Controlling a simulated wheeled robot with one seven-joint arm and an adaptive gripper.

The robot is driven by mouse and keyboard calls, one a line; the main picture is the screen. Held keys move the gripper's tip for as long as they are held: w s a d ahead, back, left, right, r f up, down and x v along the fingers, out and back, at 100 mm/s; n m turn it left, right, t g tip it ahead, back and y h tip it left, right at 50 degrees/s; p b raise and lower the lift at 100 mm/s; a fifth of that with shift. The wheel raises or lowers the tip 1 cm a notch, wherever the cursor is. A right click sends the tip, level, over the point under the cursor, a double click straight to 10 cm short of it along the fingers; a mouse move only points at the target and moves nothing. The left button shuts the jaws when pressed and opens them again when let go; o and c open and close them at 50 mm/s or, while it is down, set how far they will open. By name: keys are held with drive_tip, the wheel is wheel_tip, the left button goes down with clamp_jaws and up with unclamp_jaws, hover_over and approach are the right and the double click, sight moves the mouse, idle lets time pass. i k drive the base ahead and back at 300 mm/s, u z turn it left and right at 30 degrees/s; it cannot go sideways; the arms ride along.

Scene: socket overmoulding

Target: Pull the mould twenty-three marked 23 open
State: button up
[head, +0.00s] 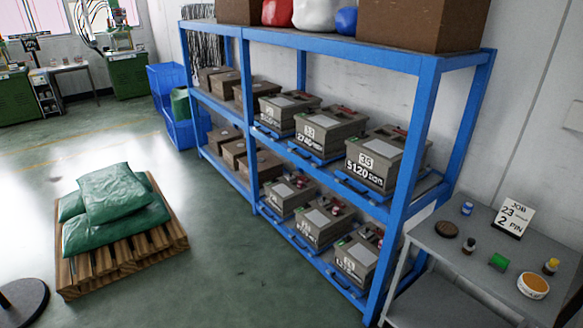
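Grey box-shaped moulds sit on blue pull-out trays on two levels of a blue rack. The upper level holds a far mould (288,110) with an unreadable number, a middle mould (328,122) whose plate reads 23 or 33, I cannot tell which, and a near mould (398,150) marked 35 and 5120. The lower level holds a far mould (290,190), a middle mould (325,218) and a near mould (366,245); their numbers are too small to read. All moulds look closed and their trays look pushed in. My gripper is not in view.
A job card (513,217) reading 23 and 2 PIN stands on a grey side table (425,238) with small bottles and a tub. A wooden pallet (135,252) with green sacks stands left. Brown boxes (222,85) fill the rack's far bay. Floor before the rack is clear.

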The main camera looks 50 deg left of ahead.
sight(316, 227)
drive_tip(key=u, duration=0.95)
drive_tip(key=k, duration=0.6)
drive_tip(key=z, duration=0.35)
drive_tip(key=i, duration=0.95)
drive_tip(key=u, duration=1.05)
drive_tip(key=i, duration=1.85)
drive_tip(key=u, duration=0.55)
